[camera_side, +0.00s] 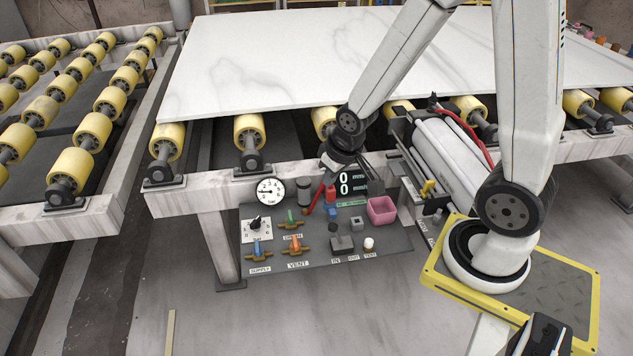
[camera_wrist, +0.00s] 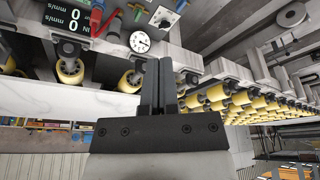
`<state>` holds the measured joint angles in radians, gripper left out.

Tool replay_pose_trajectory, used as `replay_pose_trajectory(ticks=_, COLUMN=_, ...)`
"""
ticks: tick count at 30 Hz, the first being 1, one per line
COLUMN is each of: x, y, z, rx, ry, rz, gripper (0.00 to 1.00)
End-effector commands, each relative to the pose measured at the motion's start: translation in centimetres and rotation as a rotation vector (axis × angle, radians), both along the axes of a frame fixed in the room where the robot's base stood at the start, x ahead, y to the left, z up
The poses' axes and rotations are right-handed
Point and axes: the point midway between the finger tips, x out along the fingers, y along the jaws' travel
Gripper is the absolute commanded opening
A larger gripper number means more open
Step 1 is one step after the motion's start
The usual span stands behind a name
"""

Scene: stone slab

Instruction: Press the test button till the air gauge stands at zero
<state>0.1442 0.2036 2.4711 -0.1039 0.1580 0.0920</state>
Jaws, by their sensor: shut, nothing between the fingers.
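The small panel (camera_side: 390,245) stands in front of the slab table. The round white air gauge (camera_side: 269,190) is at its upper left; its needle is too small to read surely. The gauge also shows in the wrist view (camera_wrist: 140,41), just left of my fingertips. The pale round test button (camera_side: 369,244) is at the panel's lower front, above a TEST label; I cannot pick it out in the wrist view. My gripper (camera_wrist: 158,62) is shut and empty, its two dark fingers together. In the side view it is above and behind the panel, apart from the button, its fingertips unclear.
The panel carries an orange vent handle (camera_side: 293,244), a blue supply handle (camera_side: 257,249), a green handle (camera_side: 291,217), a pink bin (camera_side: 382,210) and a digital display (camera_side: 346,182). The white slab (camera_side: 270,60) lies behind on yellow rollers. The floor before the panel is clear.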

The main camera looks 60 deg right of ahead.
Motion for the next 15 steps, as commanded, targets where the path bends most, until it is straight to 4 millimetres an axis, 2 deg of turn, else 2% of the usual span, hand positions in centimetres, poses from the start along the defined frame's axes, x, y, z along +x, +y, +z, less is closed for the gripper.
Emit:
replay_pose_trajectory(ticks=6, x=1.8, y=-3.5, z=-2.6, rx=-0.002, ry=-0.046, rz=-0.086, gripper=0.00)
replay_pose_trajectory(ticks=15, x=3.3, y=-8.1, z=-6.5, rx=0.014, ry=-0.116, rz=-0.192, gripper=0.00)
